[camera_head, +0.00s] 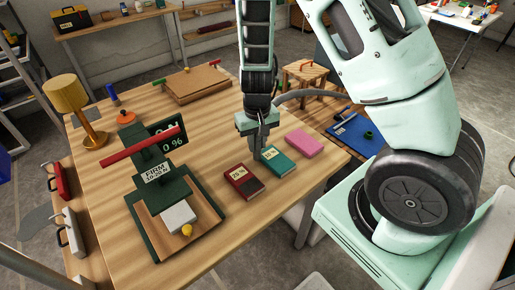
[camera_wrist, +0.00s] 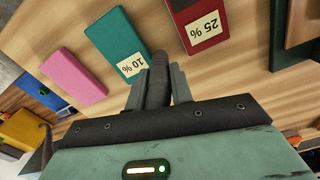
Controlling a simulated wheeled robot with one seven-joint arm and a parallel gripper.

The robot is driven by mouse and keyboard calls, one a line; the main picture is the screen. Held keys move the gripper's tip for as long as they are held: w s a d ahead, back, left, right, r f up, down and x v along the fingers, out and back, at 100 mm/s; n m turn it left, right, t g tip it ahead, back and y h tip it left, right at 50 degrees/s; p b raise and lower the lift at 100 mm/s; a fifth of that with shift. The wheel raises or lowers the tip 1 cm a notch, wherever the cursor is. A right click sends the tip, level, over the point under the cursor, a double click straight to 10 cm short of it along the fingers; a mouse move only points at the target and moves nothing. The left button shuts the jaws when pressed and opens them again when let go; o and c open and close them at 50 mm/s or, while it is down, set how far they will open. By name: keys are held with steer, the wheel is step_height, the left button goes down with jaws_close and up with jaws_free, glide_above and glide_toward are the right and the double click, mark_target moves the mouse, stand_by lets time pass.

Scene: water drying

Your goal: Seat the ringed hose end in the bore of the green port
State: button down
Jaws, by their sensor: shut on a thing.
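My gripper (camera_head: 258,150) is over the wooden table, beside the teal block marked 10 % (camera_head: 278,160). In the wrist view its fingers (camera_wrist: 157,88) are shut on a dark, rounded, tube-like piece (camera_wrist: 157,72), which looks like the hose end. Its rings cannot be made out. In the head view a grey hose (camera_head: 312,93) curves away to the right behind my gripper. A small green round piece (camera_head: 368,135), which looks like the green port, sits on a blue plate (camera_head: 350,127) at the right, apart from my gripper. Its bore is too small to see.
A dark red block marked 25 % (camera_head: 243,181) and a pink block (camera_head: 304,142) flank the teal one. A dark green press-like stand with a red bar (camera_head: 142,147) stands at left. A lamp (camera_head: 70,95) and wooden board (camera_head: 195,85) are farther back.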

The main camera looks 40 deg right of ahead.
steer(key=shift+f, duration=1.35)
steer(key=shift+f, duration=0.15)
steer(key=c, duration=1.2)
jaws_free()
steer(key=shift+c, duration=0.2)
